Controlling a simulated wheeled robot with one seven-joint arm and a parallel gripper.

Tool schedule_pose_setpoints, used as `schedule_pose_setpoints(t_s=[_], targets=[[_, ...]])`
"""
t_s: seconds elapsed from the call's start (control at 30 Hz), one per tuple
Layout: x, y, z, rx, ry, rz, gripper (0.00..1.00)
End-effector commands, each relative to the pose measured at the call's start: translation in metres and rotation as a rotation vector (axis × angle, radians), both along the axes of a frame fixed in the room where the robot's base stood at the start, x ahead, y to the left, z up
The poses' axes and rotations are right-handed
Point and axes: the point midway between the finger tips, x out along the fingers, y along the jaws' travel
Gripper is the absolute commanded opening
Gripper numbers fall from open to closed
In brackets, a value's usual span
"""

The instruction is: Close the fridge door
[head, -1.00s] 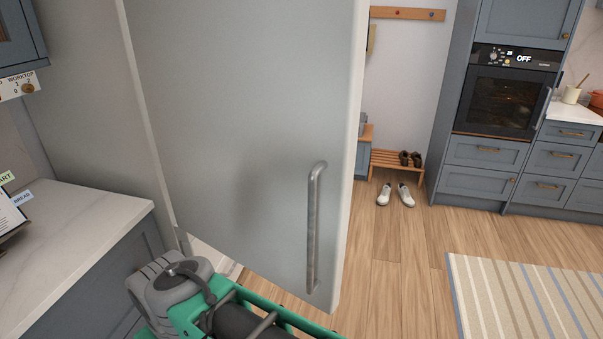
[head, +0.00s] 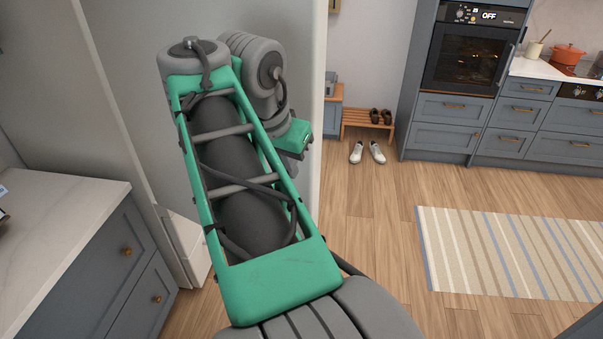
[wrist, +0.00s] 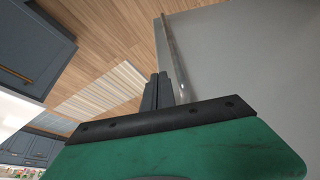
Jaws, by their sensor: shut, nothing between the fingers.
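The fridge door (head: 270,20) is a tall, flat, pale grey panel left of centre in the head view. It stands open, with a white part of the fridge (head: 184,243) showing below its hinge side. My arm covers the middle of the door and hides its upright metal handle.
A worktop (head: 50,225) over blue drawers stands close on the left. Open wooden floor (head: 365,215) lies right of the door, with a striped rug (head: 510,250) beyond. White shoes (head: 367,152), a low bench (head: 368,120) and an oven (head: 468,60) are at the back.

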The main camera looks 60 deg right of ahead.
Motion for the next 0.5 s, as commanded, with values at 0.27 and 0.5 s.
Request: schedule_pose_setpoints(t_s=[0.27, 0.5], targets=[[0.001, -0.034, -0.034, 0.001, 0.0, -0.004, 0.0], [0.004, -0.053, -0.033, 0.0, -0.001, 0.0, 0.0]])
